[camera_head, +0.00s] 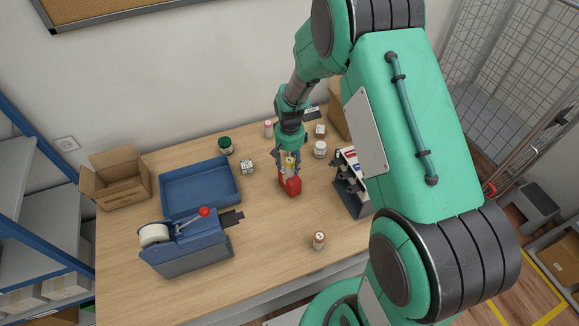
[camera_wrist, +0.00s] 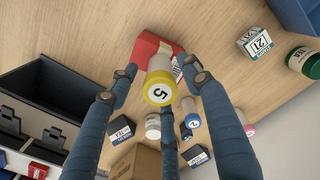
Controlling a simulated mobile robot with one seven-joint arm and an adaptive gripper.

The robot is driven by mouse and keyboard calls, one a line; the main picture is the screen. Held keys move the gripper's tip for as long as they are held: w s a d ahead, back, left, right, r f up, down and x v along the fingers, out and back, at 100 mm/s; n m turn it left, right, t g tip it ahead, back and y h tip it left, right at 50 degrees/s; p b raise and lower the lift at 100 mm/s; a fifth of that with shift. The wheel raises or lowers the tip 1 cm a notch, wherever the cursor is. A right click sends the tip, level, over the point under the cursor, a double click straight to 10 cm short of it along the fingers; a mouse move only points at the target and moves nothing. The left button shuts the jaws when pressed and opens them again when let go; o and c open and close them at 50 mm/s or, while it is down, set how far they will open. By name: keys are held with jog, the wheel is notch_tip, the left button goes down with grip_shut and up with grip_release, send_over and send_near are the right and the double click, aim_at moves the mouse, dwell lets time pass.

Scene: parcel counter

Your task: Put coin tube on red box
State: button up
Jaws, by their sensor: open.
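A coin tube with a yellow end marked 5 (camera_wrist: 158,92) appears to stand on the red box (camera_wrist: 148,47) in the wrist view. In the head view the yellow tube (camera_head: 290,162) is above the red box (camera_head: 291,187), near the table's middle. My gripper (camera_head: 289,158) is right at the tube; in the wrist view its open fingers (camera_wrist: 158,78) lie on either side of it, and I cannot tell whether they touch it. The tube's lower end is partly hidden by its yellow end in the wrist view.
A blue tray (camera_head: 203,186), an open carton (camera_head: 117,178) and a tape dispenser (camera_head: 188,243) occupy the left. A dark rack (camera_head: 352,188) stands close on the right. A copper-topped tube (camera_head: 319,240) stands in front. Green (camera_head: 225,145) and white (camera_head: 320,149) jars stand behind.

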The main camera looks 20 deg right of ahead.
notch_tip(320, 180, up, 10)
jog(key=shift+f+b, duration=0.1)
jog(key=shift+b, duration=0.2)
dwell(0.7)
jog(key=shift+r, duration=0.35)
jog(key=s+a+r+t, duration=0.1)
jog(key=s+r, duration=0.3)
jog(key=r, duration=0.3)
jog(key=s+a+r+n+t, duration=0.1)
jog(key=s+r, duration=0.3)
jog(key=r, duration=0.3)
jog(key=s+a+r+t, duration=0.1)
jog(key=s+r, duration=0.2)
jog(key=r, duration=0.4)
jog(key=s+a+r+t, duration=0.1)
jog(key=s+r, duration=0.2)
jog(key=s, duration=0.3)
jog(key=s+a+r+n, duration=0.1)
jog(key=s+r, duration=0.1)
jog(key=s, duration=0.5)
jog(key=s+a+r+t, duration=0.1)
jog(key=s+r, duration=0.2)
jog(key=s, duration=0.4)
jog(key=shift+r+t, duration=0.3)
jog(key=shift+s, duration=0.1)
